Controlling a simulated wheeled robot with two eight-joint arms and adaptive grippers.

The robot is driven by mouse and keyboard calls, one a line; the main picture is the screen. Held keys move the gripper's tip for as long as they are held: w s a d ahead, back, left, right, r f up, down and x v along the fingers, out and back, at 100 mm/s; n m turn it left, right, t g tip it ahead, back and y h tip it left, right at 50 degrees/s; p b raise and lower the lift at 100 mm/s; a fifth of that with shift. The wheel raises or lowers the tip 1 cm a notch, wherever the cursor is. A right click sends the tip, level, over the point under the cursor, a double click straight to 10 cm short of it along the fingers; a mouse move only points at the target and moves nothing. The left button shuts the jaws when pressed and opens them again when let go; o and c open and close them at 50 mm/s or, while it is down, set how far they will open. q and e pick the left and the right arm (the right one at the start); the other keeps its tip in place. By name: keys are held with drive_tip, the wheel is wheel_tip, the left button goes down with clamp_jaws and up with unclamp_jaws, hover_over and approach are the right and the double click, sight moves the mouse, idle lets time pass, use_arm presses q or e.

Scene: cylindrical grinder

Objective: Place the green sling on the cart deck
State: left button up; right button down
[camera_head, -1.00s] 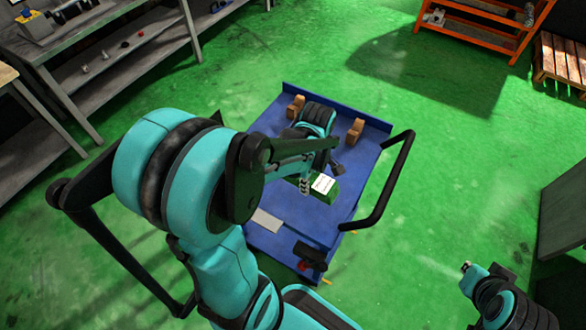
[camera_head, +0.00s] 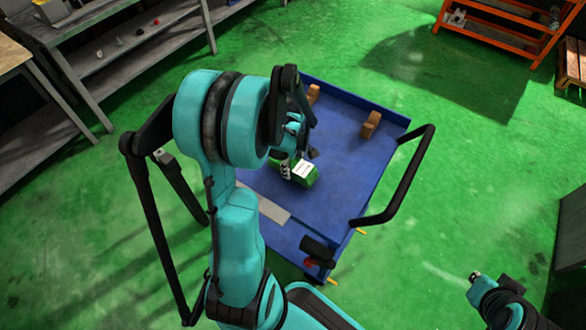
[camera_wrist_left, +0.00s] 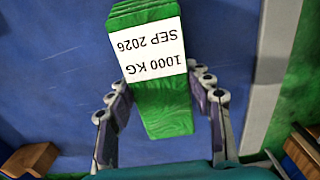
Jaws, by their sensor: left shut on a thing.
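The green sling (camera_head: 304,178) is a folded bundle with a white label, seen over the blue cart deck (camera_head: 335,150). In the left wrist view, the sling (camera_wrist_left: 160,95) lies between the two fingers of my left gripper (camera_wrist_left: 162,112), and its label reads 1000 KG SEP 2026. My left gripper (camera_head: 288,170) is shut on the sling, partly hidden by my arm in the head view. I cannot tell whether the sling touches the deck.
Wooden blocks (camera_head: 370,124) stand at the deck's far end. A black handle (camera_head: 405,180) rises on the right side. Grey shelving (camera_head: 110,60) is at the left, an orange rack (camera_head: 500,30) at the back right.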

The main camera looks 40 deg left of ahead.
use_arm(q)
drive_tip(key=shift+f, duration=0.6)
drive_tip(key=shift+r, duration=0.1)
use_arm(e)
drive_tip(key=shift+f, duration=0.25)
use_arm(q)
drive_tip(key=shift+f, duration=0.2)
drive_tip(key=o, duration=1.4)
use_arm(e)
drive_tip(key=shift+f, duration=0.15)
use_arm(q)
drive_tip(key=shift+r, duration=0.1)
